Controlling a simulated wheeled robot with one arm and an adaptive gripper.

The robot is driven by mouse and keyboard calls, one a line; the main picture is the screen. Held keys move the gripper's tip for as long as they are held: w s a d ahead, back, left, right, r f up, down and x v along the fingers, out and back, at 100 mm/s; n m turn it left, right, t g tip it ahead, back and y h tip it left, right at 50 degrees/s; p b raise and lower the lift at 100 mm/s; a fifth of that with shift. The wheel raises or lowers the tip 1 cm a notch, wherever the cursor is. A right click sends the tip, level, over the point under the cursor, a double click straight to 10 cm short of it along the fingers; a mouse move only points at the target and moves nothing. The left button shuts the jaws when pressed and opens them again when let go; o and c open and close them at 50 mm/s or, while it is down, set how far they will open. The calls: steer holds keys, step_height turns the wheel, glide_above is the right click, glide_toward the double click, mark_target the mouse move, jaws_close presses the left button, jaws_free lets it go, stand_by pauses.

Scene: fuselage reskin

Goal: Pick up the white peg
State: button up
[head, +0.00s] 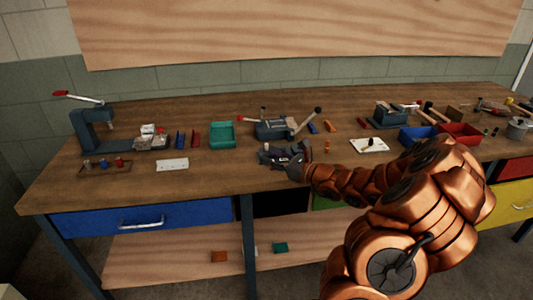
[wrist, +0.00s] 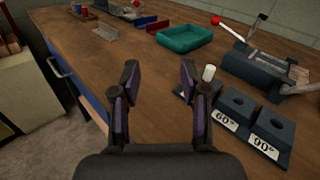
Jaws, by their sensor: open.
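The white peg (wrist: 208,73) stands upright in the wrist view, just right of and beyond my right fingertip, apparently on a dark block whose lower part the finger partly hides. My gripper (wrist: 160,75) is open and empty, its two dark fingers with purple pads reaching over the table. The peg lies outside the gap between the fingers.
Dark blocks labelled 60° (wrist: 233,108) and 90° (wrist: 269,130) stand close to the right finger. A teal tray (wrist: 186,38) and a vise (wrist: 262,70) with a red-knobbed handle lie beyond.

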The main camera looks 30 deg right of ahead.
mark_target(267, 144)
steer(key=d+f+m+h, duration=0.1)
steer(key=d, duration=0.1)
steer(key=d+f+m+h, duration=0.1)
steer(key=d, duration=0.1)
steer(key=d+f+m+h, duration=0.1)
steer(key=d, duration=0.1)
steer(key=shift+s+d+t, duration=0.4)
steer(key=shift+w+a+f+p, duration=0.1)
steer(key=shift+w+a+p, duration=0.3)
steer(key=shift+w, duration=1.55)
steer(key=shift+w+a+p, duration=0.25)
steer(key=shift+w+p, duration=0.3)
steer(key=shift+w, duration=1.4)
steer(key=shift+w+a+f+p, duration=0.1)
steer(key=shift+w+a+p, duration=0.3)
steer(key=shift+w, duration=1.55)
steer(key=shift+d, duration=0.1)
steer(key=shift+c, duration=0.4)
steer(key=shift+r, duration=0.1)
jaws_close()
